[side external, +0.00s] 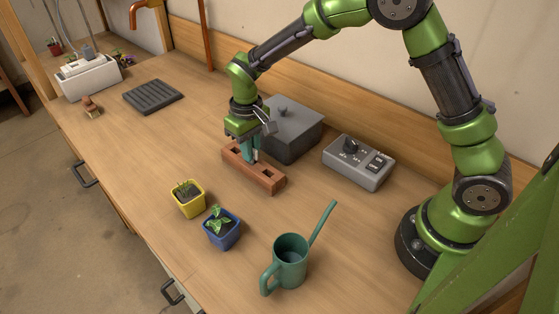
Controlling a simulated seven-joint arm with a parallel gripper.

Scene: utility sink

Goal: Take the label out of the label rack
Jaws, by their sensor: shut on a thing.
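The label rack appears to be the reddish-brown block (266,180) with square slots in its top, lying on the wooden bench near the middle. My gripper (250,156) points down over the rack's middle, with its fingertips close to the top of the block. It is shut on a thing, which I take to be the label. The label is too small and too covered by the fingers to make out clearly. I cannot tell how much of it is inside the slot.
A grey lidded box (292,132) stands right behind my gripper. A grey control box (358,163) is to the right. A yellow pot (188,203), a blue pot (222,236) and a green watering can (290,265) stand in front.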

